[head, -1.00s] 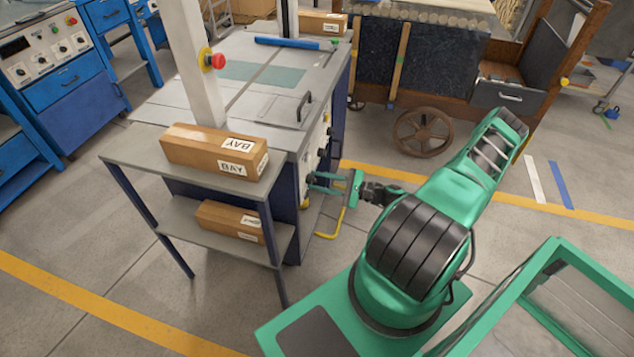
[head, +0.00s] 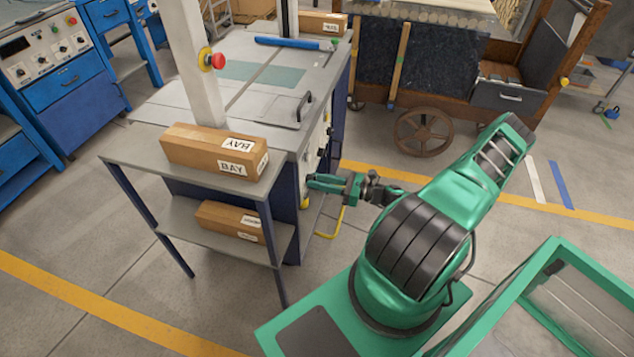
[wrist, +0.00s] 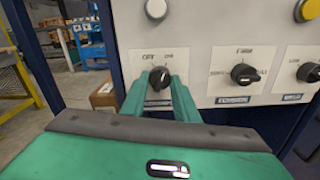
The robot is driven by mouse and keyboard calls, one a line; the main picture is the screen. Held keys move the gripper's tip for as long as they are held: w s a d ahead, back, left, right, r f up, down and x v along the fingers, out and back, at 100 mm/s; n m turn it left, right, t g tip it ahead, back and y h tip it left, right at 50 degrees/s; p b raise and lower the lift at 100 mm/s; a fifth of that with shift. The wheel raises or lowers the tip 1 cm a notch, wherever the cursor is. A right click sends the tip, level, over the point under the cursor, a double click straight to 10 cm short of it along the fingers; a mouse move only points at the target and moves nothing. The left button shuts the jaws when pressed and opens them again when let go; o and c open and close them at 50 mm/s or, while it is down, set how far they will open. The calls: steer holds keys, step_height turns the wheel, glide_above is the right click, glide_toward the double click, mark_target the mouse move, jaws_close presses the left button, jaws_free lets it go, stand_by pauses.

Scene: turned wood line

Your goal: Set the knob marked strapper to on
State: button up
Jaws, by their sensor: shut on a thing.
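In the wrist view a black knob (wrist: 159,77) sits on a white panel, with OFF above its left and ON above its right. My gripper (wrist: 158,84) is shut on this knob, one green finger on each side. Its name label is hidden behind my fingers, so I cannot read whether it says strapper. Its exact pointer angle is hard to tell. In the head view my gripper (head: 312,183) reaches the side panel of the grey machine (head: 313,150), and the knob is hidden there.
Two more black knobs (wrist: 244,74) (wrist: 309,72) sit right of the held one, with round buttons (wrist: 156,9) above. A shelf stand (head: 185,220) with cartons is left of my gripper. A yellow bent bar (head: 330,233) is below it.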

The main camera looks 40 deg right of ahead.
steer(key=shift+m, duration=0.6)
steer(key=shift+d, duration=0.1)
steer(key=o, duration=1.1)
steer(key=shift+c, duration=0.2)
steer(key=v, duration=1)
steer(key=shift+s+d, duration=0.25)
steer(key=shift+s, duration=0.05)
